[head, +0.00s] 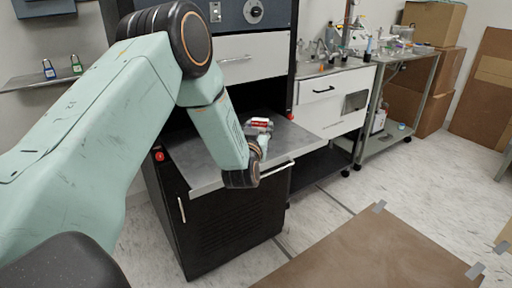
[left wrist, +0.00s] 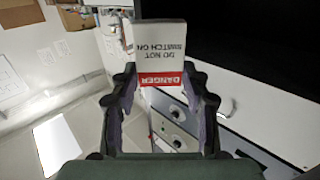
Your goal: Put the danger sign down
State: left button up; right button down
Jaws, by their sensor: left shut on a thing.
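The danger sign (left wrist: 161,50) is a small white plate with a red band reading "DANGER" and the words "DO NOT SWITCH ON", upside down in the left wrist view. It sits between the fingertips of my left gripper (left wrist: 165,82), which is shut on it. In the head view the sign (head: 259,122) shows small, red and white, at the end of my left arm. My left gripper (head: 262,140) there is over the grey metal top (head: 200,165) of a black cabinet, partly hidden by my wrist. I cannot tell whether the sign touches this surface. My right gripper is out of view.
The black cabinet (head: 225,235) has a panel with a dial (head: 254,11) above its top. A workbench with white drawers (head: 330,103) and a cluttered metal shelf table (head: 405,75) stand to the right. A brown board (head: 350,255) lies on the floor in front.

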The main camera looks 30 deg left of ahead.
pick_arm(q)
jog(key=shift+d+f, duration=0.2)
jog(key=shift+f, duration=0.3)
jog(key=f, duration=0.2)
jog(key=f+b, duration=0.1)
jog(key=shift+a+f, duration=0.25)
jog(key=shift+f, duration=0.1)
jog(key=shift+d+f, duration=0.1)
jog(key=shift+f, duration=0.2)
jog(key=shift+d, duration=0.1)
jog(key=shift+r, duration=0.1)
jog(key=shift+s, duration=0.1)
jog(key=o, duration=0.9)
jog(key=shift+o, duration=0.2)
